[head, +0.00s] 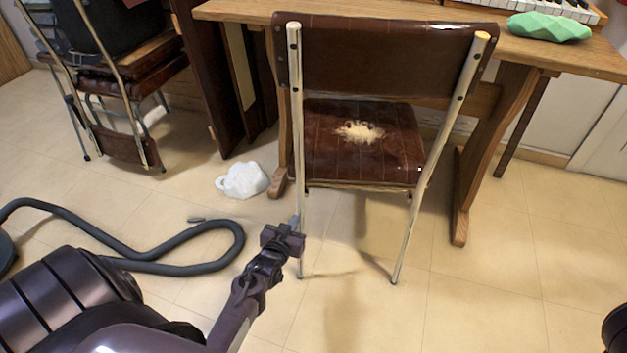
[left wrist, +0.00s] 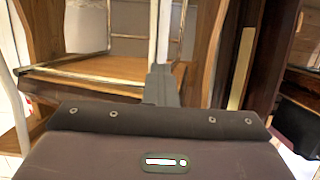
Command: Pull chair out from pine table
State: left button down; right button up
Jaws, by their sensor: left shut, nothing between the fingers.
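The chair (head: 360,150) has a dark brown back, a worn brown seat with a pale torn patch, and pale metal legs. It stands upright, its seat partly under the pine table (head: 390,10), its back towards me. My left gripper (head: 296,226) is low beside the chair's left rear leg, its fingers shut with nothing between them. I cannot tell whether it touches the leg. In the left wrist view the closed fingers (left wrist: 160,84) point towards metal bars and wooden parts.
A white crumpled bag (head: 242,180) and a grey vacuum hose (head: 150,262) lie on the tiled floor to the left. Folded chairs (head: 115,80) stand at the upper left. A green object (head: 548,27) and a keyboard (head: 545,7) are on the table.

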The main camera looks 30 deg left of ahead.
pick_arm(q)
jog(key=p+v, duration=0.2)
jog(key=v, duration=0.1)
jog(key=f+p+v, duration=0.1)
jog(key=shift+s+d+r, duration=0.15)
jog(key=shift+s+d, duration=0.15)
jog(key=shift+s, duration=0.1)
jog(key=c, duration=2.1)
grip_release()
jog(key=o, duration=1.1)
